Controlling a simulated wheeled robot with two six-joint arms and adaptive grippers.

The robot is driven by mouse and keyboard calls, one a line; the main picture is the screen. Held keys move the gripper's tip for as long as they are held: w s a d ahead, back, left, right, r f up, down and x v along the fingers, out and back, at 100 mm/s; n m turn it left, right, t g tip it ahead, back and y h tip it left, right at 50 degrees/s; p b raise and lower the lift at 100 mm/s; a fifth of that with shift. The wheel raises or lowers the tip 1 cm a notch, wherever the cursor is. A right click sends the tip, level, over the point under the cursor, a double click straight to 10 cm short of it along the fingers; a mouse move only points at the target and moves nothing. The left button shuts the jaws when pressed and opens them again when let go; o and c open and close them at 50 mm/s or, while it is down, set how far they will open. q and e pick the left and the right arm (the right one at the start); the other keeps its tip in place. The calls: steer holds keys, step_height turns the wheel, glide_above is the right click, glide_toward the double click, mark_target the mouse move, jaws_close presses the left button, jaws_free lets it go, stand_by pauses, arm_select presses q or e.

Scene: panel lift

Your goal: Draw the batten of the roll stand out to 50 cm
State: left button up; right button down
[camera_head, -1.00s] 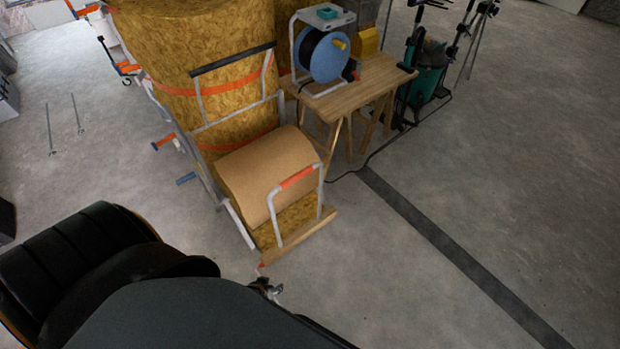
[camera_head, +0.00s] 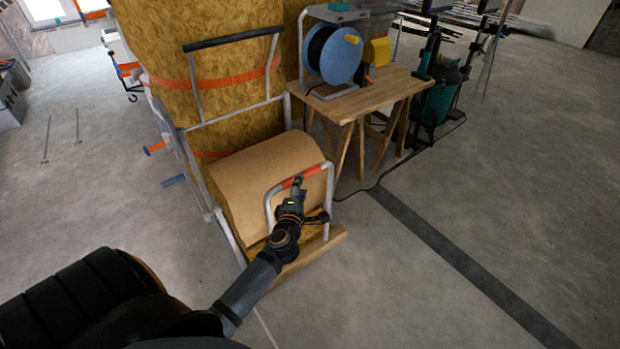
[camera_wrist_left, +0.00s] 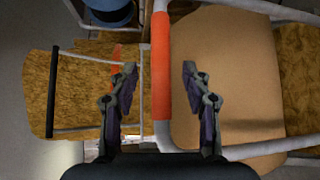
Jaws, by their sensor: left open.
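The roll stand (camera_head: 222,220) holds a large brown roll (camera_head: 262,170). A wooden batten (camera_head: 334,240) lies low along its front, partly hidden behind my left arm. A grey bow handle (camera_head: 328,192) with an orange grip (camera_head: 314,170) rises at the batten. My left gripper (camera_head: 297,182) is at the top of this handle. In the left wrist view my left gripper (camera_wrist_left: 160,74) is open, with the orange grip (camera_wrist_left: 162,60) showing between its fingers; no finger visibly closes on it. I cannot tell how far the fingertips are from the grip. My right gripper is not in view.
A wooden trestle table (camera_head: 365,98) with a blue cable reel (camera_head: 340,55) stands right of the stand. A large strapped roll (camera_head: 225,80) is behind. A dark strip (camera_head: 450,250) runs across the floor; the floor at front right is clear.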

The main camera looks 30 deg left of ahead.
arm_select(q)
steer(key=b+x, duration=0.1)
steer(key=x, duration=0.6)
steer(key=shift+b, duration=0.3)
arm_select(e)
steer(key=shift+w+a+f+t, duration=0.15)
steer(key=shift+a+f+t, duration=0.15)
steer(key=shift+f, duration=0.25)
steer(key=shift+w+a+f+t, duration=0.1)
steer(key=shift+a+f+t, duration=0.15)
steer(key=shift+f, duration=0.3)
arm_select(q)
jaws_close()
